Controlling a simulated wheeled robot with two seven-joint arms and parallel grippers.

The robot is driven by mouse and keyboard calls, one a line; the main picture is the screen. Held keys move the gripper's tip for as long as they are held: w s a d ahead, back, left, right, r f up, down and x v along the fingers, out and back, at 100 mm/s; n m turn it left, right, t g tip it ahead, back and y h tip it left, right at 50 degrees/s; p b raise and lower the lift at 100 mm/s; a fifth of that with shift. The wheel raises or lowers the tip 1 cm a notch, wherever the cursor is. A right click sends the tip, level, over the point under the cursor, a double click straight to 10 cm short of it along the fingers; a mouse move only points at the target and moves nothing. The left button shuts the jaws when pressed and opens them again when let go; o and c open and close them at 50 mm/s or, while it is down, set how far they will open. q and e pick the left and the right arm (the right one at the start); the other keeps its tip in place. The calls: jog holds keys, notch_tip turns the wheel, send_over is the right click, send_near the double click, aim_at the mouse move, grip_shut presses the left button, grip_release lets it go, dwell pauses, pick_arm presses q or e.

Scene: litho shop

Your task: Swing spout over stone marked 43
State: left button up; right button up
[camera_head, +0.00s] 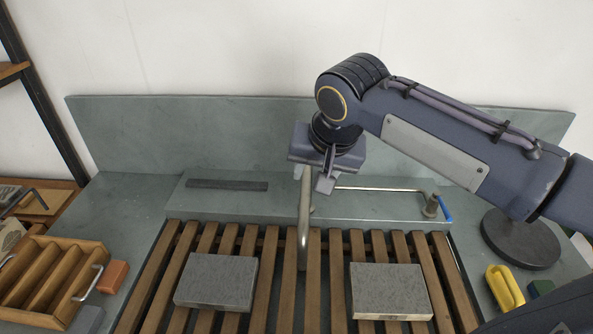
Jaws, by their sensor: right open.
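A metal spout (304,222) stands near the middle of the sink's back ledge and runs down toward the slats, between two grey stones. The left stone (217,282) and the right stone (390,291) lie flat on the wooden slats. I cannot read a number on either stone. My right gripper (314,178) is open at the upper part of the spout, with a finger just right of it. I cannot tell whether it touches. The gripper hides the spout's upper end. My left gripper is out of view.
A thin metal rod (378,189) runs right to a fitting with a blue handle (445,209). A dark disc (520,238) stands at right, near a yellow object (504,288). A wooden box (52,283) and reddish block (113,276) are at left. Slats (287,290) between the stones are clear.

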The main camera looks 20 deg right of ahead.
aim_at(307, 191)
jog(key=shift+p+x, duration=0.35)
jog(key=shift+x, duration=3.5)
jog(key=shift+d, duration=0.1)
grip_shut()
